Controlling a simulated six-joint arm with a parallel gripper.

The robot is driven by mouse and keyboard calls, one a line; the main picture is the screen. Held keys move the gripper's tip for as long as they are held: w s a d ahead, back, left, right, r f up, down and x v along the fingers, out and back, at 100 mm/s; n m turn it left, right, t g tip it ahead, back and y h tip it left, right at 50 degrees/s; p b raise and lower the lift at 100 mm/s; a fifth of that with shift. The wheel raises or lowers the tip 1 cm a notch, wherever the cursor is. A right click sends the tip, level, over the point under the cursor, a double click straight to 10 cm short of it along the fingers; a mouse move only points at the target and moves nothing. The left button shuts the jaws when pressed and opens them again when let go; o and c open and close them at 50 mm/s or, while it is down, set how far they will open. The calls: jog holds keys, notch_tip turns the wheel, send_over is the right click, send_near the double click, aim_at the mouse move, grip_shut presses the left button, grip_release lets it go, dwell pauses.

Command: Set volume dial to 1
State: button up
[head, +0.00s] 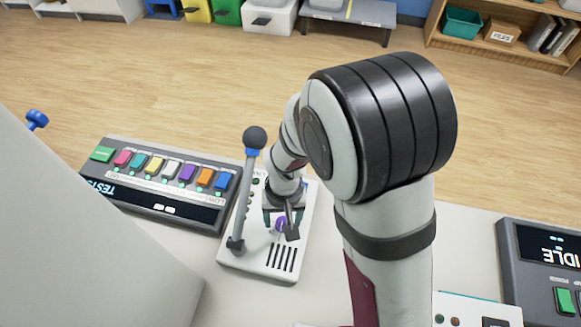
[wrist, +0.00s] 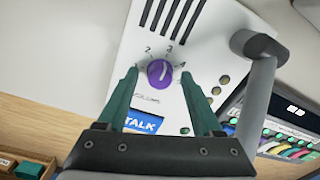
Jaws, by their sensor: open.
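The volume dial (wrist: 160,73) is a round purple knob on a white panel (wrist: 120,100), with the printed numbers 2, 3 and 4 visible around it. Its light mark appears to point near 3. The 1 cannot be made out. My gripper (wrist: 160,78) is open, with one green finger on each side of the dial in the wrist view. I cannot tell whether either finger touches it. In the head view the purple dial (head: 280,222) shows partly behind my gripper (head: 283,217), low over the panel.
A grey microphone on a stalk (head: 250,165) rises from the panel just left of my gripper. A blue TALK button (wrist: 143,122) lies close by the dial. A console with coloured buttons (head: 160,185) is at left, and an IDLE display unit (head: 545,255) at right.

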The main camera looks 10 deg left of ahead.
jog(key=shift+f, duration=0.15)
grip_shut()
